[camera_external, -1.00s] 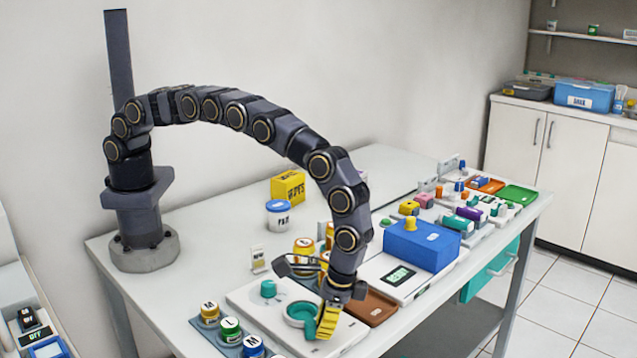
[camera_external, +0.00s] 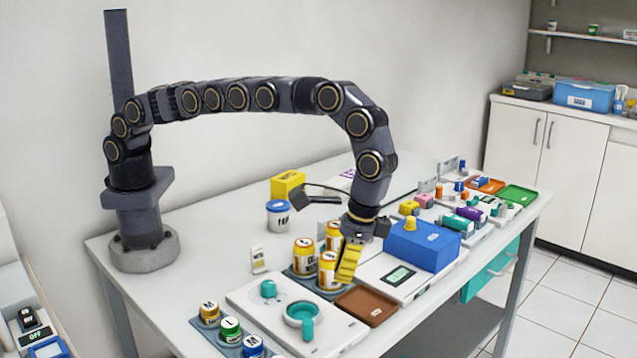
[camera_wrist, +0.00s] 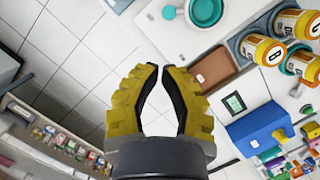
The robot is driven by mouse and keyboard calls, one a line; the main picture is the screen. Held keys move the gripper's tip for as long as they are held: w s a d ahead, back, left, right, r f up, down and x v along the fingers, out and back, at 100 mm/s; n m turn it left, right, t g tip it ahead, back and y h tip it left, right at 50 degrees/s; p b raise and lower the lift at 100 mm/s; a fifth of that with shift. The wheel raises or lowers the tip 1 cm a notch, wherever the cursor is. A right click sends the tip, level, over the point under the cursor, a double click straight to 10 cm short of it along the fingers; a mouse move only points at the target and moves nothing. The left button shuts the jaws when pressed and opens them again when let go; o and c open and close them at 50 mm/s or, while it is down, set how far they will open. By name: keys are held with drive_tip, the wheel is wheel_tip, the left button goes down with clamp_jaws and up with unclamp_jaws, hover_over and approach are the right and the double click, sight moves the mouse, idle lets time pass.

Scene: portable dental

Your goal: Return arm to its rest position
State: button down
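My gripper (camera_external: 350,262) has yellow ribbed fingers pointing down, above the brown tray and in front of the yellow-labelled jars. In the wrist view, both yellow fingers of my gripper (camera_wrist: 160,68) show with nothing between them. Their tips lean close together with at most a narrow gap, while the space nearer the palm is wider and floor tiles show through it. My arm arches from its base at the back left of the table over to the right. No marker for the rest position shows.
The jars (camera_external: 328,270), brown tray (camera_external: 366,306) and blue box (camera_external: 422,244) stand close around my gripper. A white plate with a teal dish (camera_external: 303,314) lies front-left. The left table surface (camera_external: 205,245) is clear.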

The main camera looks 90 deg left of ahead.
drive_tip(key=shift+w+r, duration=0.1)
drive_tip(key=shift+r, duration=0.2)
drive_tip(key=shift+a, duration=0.1)
idle(0.3)
